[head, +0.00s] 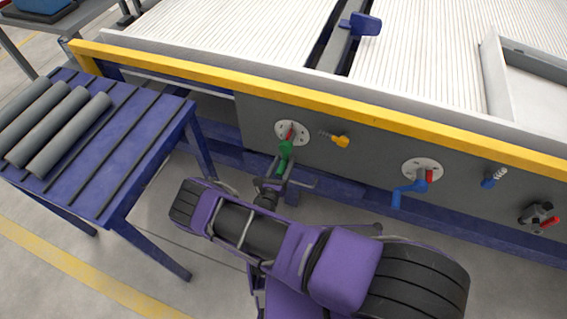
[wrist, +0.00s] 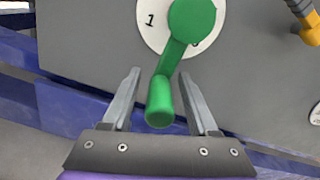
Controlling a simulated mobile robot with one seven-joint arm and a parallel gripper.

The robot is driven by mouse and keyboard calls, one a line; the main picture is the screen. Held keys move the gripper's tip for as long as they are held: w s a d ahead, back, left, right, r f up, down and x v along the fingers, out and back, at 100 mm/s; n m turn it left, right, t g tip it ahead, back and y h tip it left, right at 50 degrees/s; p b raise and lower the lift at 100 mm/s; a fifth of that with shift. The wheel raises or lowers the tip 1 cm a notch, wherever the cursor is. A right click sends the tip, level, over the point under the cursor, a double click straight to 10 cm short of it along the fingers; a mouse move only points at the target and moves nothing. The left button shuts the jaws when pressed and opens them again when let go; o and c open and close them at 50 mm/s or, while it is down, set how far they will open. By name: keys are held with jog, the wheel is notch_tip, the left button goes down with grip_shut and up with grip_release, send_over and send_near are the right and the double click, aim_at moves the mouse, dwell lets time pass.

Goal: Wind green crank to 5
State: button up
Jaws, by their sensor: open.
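The green crank (head: 284,154) is on the grey front panel of the machine, in front of a white round dial (head: 298,127) with a red pointer. In the wrist view the green crank (wrist: 172,60) hangs down and slightly left from its hub, and its handle end lies between my fingers. A "1" shows on the dial (wrist: 150,22) left of the hub; the other marks are mostly hidden. My gripper (wrist: 163,90) is open, with one finger on each side of the handle and a gap to each. It also shows in the head view (head: 288,180).
Right of the green crank are a yellow knob (head: 341,141), a blue crank (head: 410,188) on its own dial, a small blue knob (head: 488,182) and a black-and-red valve (head: 538,214). A blue table (head: 125,150) with grey pipes (head: 68,135) stands left. A yellow rail (head: 330,104) runs above the panel.

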jog(key=shift+c, duration=0.3)
grip_shut()
jog(key=shift+a, duration=0.15)
dwell(0.9)
